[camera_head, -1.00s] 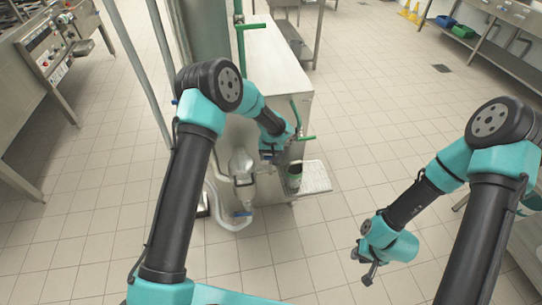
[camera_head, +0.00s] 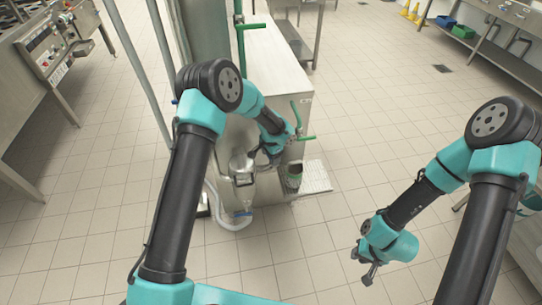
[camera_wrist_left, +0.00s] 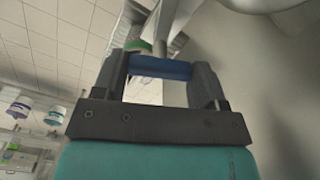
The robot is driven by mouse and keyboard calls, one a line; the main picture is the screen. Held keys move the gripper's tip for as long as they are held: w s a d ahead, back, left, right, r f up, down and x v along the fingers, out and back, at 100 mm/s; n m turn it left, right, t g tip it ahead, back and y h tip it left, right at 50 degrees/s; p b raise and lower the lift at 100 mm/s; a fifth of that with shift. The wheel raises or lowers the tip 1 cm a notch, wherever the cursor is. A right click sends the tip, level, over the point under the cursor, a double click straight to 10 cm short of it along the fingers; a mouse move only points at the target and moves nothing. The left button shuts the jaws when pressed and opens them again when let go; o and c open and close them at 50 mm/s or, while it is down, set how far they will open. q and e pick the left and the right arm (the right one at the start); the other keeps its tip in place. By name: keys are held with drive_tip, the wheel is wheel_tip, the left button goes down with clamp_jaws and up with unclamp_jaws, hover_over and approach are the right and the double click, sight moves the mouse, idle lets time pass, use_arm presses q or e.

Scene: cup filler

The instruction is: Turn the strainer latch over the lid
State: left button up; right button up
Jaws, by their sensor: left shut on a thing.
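In the left wrist view a blue bar (camera_wrist_left: 160,68), which looks like the strainer latch handle, lies across between the two fingers of my left gripper (camera_wrist_left: 160,80). The fingers are shut on it, and a grey metal stem runs on behind it. In the head view my left gripper (camera_head: 254,158) is at the right side of the metal strainer housing (camera_head: 242,179), on the front of the steel cabinet. The latch and lid are too small there to tell how far it is turned. My right gripper (camera_head: 370,273) hangs over bare floor; its jaws are too small to judge.
A dark cup with a green band (camera_head: 293,176) stands on a ridged tray (camera_head: 317,178) right of my left gripper.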

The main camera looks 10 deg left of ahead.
use_arm(q)
drive_tip(key=shift+m, duration=2.2)
drive_tip(key=o, duration=0.9)
drive_tip(key=shift+o, duration=0.2)
drive_tip(key=shift+r, duration=0.1)
wheel_tip(320, 180, up, 17)
drive_tip(key=shift+r, duration=0.15)
